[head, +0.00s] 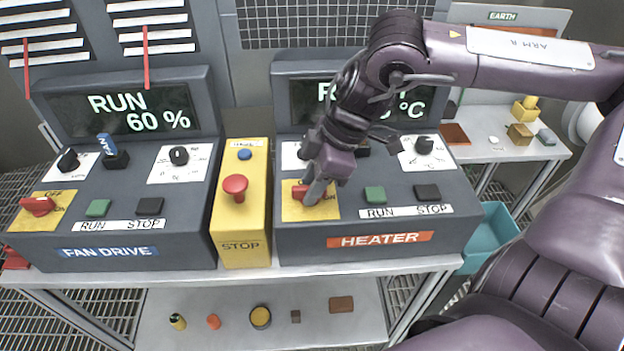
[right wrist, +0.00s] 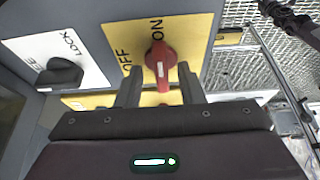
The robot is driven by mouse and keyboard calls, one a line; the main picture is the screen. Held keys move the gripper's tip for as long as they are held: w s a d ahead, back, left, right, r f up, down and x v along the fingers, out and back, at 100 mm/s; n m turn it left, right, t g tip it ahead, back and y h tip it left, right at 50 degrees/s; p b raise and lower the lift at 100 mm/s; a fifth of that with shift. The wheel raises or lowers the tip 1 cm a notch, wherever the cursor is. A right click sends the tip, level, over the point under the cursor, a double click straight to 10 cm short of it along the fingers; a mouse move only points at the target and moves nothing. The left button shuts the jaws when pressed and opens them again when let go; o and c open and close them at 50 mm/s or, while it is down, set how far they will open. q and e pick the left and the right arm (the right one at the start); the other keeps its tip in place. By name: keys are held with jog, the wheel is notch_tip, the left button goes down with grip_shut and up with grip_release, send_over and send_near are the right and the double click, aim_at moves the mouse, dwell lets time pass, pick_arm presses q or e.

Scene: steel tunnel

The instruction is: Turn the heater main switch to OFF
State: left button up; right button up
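The heater main switch (head: 302,194) is a red knob on a yellow plate marked OFF and ON, at the left of the heater box (head: 290,238). In the right wrist view the red knob (right wrist: 161,62) has its long handle in line with the ON mark; OFF is off to its side. My right gripper (head: 314,192) is at the switch and partly hides it in the head view. In the right wrist view its two fingers (right wrist: 160,88) are apart, either side of the handle's near end, with gaps showing; contact is not clear. My left gripper is not in view.
A yellow box with a red mushroom button (head: 235,185) stands left of the heater box. Green RUN (head: 375,194) and dark STOP (head: 427,192) buttons lie right of the switch. The fan drive box (head: 110,235) is further left. A black LOCK selector (right wrist: 60,75) is close by.

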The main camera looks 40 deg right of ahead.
jog(key=shift+s, duration=0.1)
grip_shut()
